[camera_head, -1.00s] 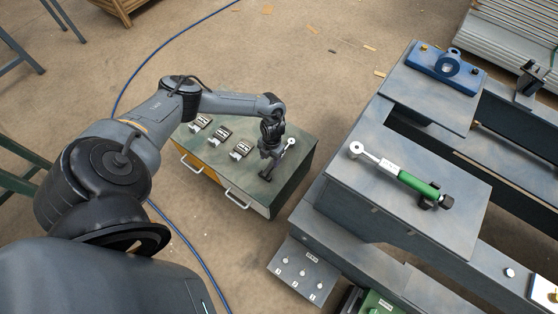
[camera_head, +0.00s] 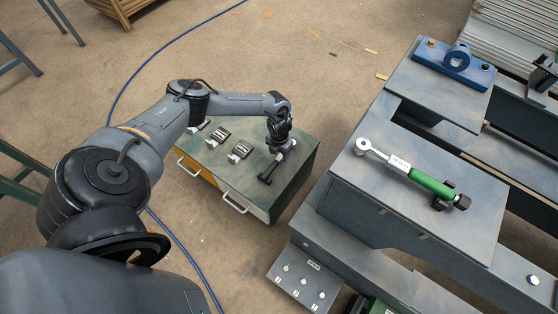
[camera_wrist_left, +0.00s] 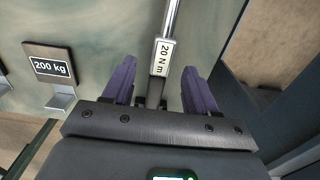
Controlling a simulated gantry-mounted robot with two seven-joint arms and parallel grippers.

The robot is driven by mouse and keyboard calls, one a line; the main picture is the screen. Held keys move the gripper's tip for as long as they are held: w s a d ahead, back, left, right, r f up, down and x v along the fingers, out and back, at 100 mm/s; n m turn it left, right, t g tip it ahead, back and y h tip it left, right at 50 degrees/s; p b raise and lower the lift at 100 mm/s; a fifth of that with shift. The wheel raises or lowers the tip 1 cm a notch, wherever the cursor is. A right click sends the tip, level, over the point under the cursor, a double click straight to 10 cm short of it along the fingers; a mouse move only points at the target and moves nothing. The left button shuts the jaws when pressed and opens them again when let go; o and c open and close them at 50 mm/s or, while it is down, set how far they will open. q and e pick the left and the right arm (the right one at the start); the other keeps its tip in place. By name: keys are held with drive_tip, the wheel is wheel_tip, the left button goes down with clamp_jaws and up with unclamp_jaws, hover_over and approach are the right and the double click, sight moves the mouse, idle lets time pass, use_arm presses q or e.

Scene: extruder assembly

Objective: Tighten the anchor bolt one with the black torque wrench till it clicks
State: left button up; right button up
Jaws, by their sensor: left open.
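The black torque wrench (camera_head: 267,174) lies on the top of a low cabinet; my left arm hides its head end in the head view. In the left wrist view its shaft carries a "20 N m" label (camera_wrist_left: 162,57), and the dark handle (camera_wrist_left: 155,92) lies between my fingers. My left gripper (camera_head: 278,153) is over the wrench, with its fingers (camera_wrist_left: 158,85) open on either side and not closed on it. I cannot tell which bolt is anchor bolt one. My right gripper is not in view.
A green-handled torque wrench (camera_head: 430,183) lies on the grey machine bed (camera_head: 350,190). A numbered panel (camera_head: 303,276) is in front, and a blue bracket (camera_head: 452,63) behind.

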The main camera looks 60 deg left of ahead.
sight(279, 158)
use_arm(q)
drive_tip(key=f+b, duration=0.1)
drive_tip(key=f, duration=0.1)
drive_tip(key=f+b, duration=0.1)
drive_tip(key=f, duration=0.1)
drive_tip(key=shift+s+d, duration=0.2)
drive_tip(key=shift+r, duration=0.1)
drive_tip(key=shift+c, duration=0.6)
clamp_jaws()
